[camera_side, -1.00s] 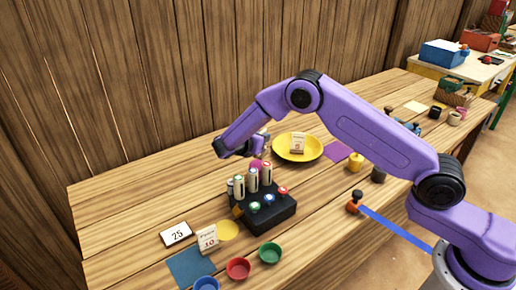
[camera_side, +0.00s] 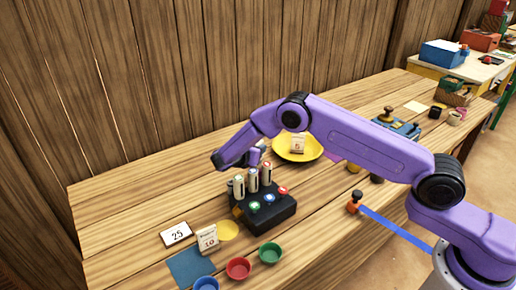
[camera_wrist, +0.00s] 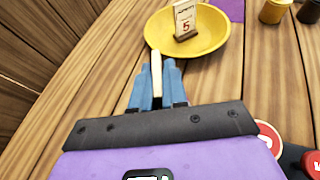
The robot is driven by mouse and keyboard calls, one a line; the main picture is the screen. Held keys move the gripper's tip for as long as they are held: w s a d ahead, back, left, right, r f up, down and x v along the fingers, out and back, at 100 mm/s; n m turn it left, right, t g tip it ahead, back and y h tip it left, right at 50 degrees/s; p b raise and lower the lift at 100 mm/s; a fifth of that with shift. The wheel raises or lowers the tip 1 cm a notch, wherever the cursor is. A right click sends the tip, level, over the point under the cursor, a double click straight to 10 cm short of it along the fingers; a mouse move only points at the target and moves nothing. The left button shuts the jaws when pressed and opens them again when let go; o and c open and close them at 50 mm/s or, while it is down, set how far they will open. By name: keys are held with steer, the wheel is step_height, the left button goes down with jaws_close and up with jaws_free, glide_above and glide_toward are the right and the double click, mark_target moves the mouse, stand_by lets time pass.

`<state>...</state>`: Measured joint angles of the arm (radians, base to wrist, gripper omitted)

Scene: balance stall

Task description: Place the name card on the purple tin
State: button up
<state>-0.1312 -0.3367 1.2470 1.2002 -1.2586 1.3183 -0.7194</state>
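My gripper (camera_wrist: 157,92) is shut on a thin pale card (camera_wrist: 156,75), seen nearly edge-on between the blue fingers in the wrist view. Its writing does not show, so I cannot confirm it is the name card. In the side view my gripper is low over the table behind the black holder, left of the yellow plate, and my wrist covers most of it.
The yellow plate (camera_side: 312,156) carries a card marked 5 (camera_side: 298,145). The black holder (camera_side: 268,217) has upright tubes and coloured buttons. A flat card marked 25 (camera_side: 176,234), a card marked 10 (camera_side: 208,239) and red (camera_side: 238,268) and green (camera_side: 270,253) bowls lie in front.

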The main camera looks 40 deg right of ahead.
steer(key=o, duration=0.4)
steer(key=shift+c, duration=0.2)
steer(key=shift+r, duration=0.15)
steer(key=v, duration=1.2)
steer(key=shift+r, duration=0.15)
